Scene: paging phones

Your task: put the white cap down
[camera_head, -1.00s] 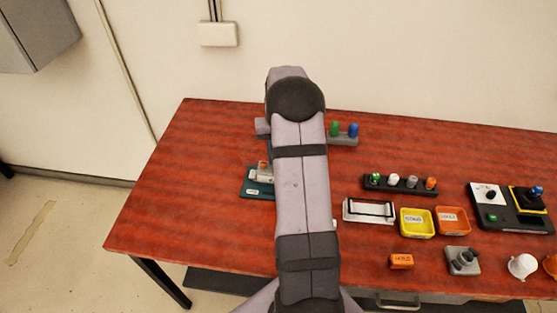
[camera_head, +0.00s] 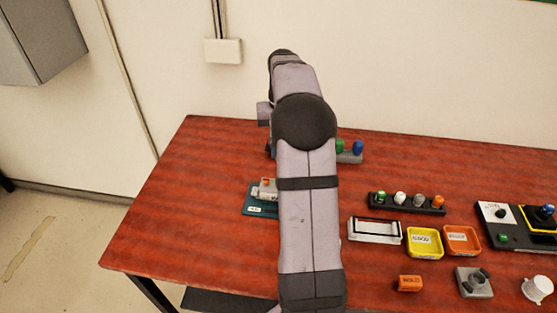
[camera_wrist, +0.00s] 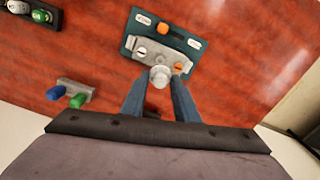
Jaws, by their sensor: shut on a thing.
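My gripper (camera_wrist: 161,70) shows in the wrist view, its two blue-grey fingers shut around a pale, round cap (camera_wrist: 160,79), which I take for the white cap. The cap is close to the near edge of a grey block (camera_wrist: 149,54) on a teal board (camera_wrist: 190,46); I cannot tell whether they touch. An orange piece (camera_wrist: 162,27) sits on the board beyond the block. In the head view the teal board (camera_head: 257,209) shows partly behind my arm, which hides the gripper and held cap.
A grey holder with green (camera_head: 339,147) and blue (camera_head: 357,147) caps stands behind my arm. To the right are a black rack (camera_head: 380,205) of several caps, a yellow tray (camera_head: 411,253), an orange tray (camera_head: 479,250) and a grey-and-black frame (camera_head: 375,238). Red tabletop is clear at left.

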